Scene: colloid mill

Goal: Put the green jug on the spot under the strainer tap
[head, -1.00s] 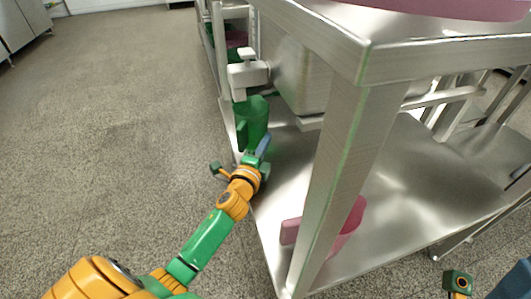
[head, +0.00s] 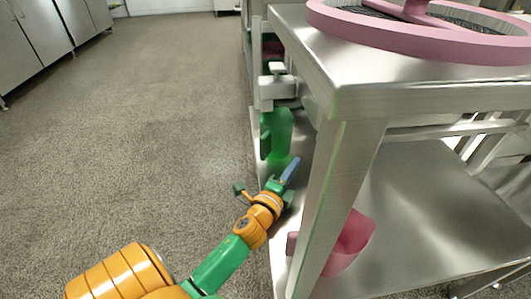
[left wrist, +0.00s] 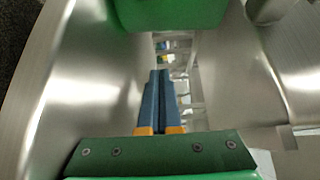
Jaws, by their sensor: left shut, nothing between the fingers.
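The green jug (head: 278,135) stands upright on the lower steel shelf, directly below the grey tap (head: 276,90) of the strainer table. Its handle points left. In the left wrist view part of the green jug (left wrist: 170,12) fills the top edge. My left gripper (head: 291,168) is just in front of the jug's base and slightly to its right, apart from it. Its blue fingers (left wrist: 160,95) are together and empty. The spot under the jug is hidden. My right gripper is not in view.
A pink jug (head: 347,245) stands on the lower shelf (head: 420,215) behind the front table leg (head: 335,200). A pink strainer ring (head: 420,42) sits on the tabletop. The floor (head: 150,120) to the left is clear.

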